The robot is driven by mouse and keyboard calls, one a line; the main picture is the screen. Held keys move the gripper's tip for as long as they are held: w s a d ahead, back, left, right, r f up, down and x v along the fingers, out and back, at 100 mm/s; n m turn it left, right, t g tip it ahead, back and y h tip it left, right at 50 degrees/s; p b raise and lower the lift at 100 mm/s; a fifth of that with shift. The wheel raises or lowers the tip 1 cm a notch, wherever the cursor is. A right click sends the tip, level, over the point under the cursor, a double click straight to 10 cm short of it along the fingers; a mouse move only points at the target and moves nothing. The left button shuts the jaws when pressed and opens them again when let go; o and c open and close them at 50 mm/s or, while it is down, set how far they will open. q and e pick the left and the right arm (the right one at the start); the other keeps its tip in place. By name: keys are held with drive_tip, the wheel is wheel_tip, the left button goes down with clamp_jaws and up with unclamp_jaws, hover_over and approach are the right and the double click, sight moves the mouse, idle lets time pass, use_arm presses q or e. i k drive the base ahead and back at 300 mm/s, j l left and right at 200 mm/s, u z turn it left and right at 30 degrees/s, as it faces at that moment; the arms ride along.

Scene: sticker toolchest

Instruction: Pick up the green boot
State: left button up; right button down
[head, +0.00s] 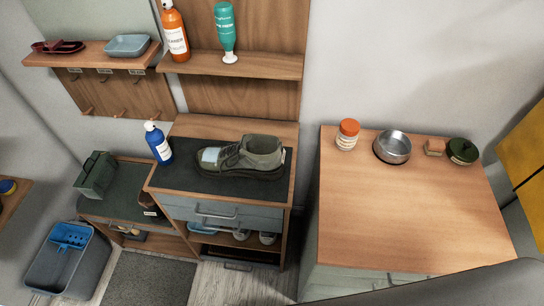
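The green boot (247,157) is a dark olive-green shoe with laces and a dark sole. It stands upright on the dark mat on top of the grey chest in the middle of the head view, toe to the left. A pale patch shows on its toe. Neither of my grippers is in the head view.
A blue bottle (158,142) stands left of the boot on the same top. A green box (95,174) sits on the lower bench at left. A wooden counter (400,220) on the right is mostly clear, with a jar (348,134) and a metal bowl (392,147) along its back.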

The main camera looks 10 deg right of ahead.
sight(237, 154)
drive_tip(key=k+l+z, duration=0.6)
drive_tip(key=l, duration=0.2)
drive_tip(key=k+l+z, duration=0.3)
drive_tip(key=l, duration=0.2)
